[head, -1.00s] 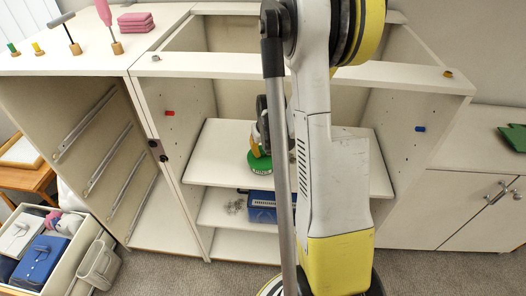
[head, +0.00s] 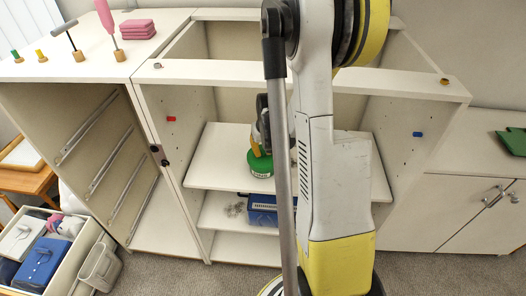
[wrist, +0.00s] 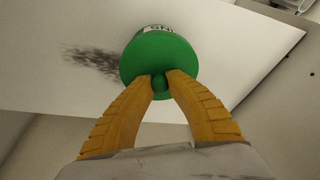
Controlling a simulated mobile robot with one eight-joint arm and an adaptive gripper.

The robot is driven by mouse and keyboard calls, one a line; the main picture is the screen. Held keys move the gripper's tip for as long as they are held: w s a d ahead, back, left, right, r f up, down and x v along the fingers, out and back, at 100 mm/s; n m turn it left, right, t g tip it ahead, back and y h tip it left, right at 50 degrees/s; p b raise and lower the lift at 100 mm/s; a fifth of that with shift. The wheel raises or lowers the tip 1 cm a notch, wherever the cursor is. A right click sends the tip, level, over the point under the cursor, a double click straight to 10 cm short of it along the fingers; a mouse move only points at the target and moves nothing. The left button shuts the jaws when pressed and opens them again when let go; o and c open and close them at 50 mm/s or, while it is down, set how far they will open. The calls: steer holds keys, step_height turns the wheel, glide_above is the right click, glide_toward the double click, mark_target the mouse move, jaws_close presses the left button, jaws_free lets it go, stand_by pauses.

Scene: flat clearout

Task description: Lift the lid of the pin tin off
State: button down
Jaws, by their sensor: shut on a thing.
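The pin tin (head: 262,175) stands on the cabinet's upper inner shelf and shows part of a white label. Its green lid (head: 260,164) has a small round knob, seen close in the wrist view (wrist: 160,55). My gripper (wrist: 160,80) has its two yellow fingers closed on the knob from both sides. In the head view my gripper (head: 258,146) is over the lid, partly hidden by my arm. Most of the tin's body is hidden behind the lid in the wrist view. I cannot tell whether there is a gap between lid and tin.
The white shelf (head: 224,140) is mostly clear and bears a dark smudge (wrist: 92,62). A blue box (head: 262,212) and small clear bits (head: 235,209) lie on the shelf below. Cabinet walls stand on both sides, with a red peg (head: 171,119) and a blue peg (head: 418,134).

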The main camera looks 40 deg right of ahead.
steer(key=shift+r, duration=0.1)
steer(key=shift+r+p, duration=1.35)
steer(key=shift+r, duration=0.6)
steer(key=shift+f, duration=0.15)
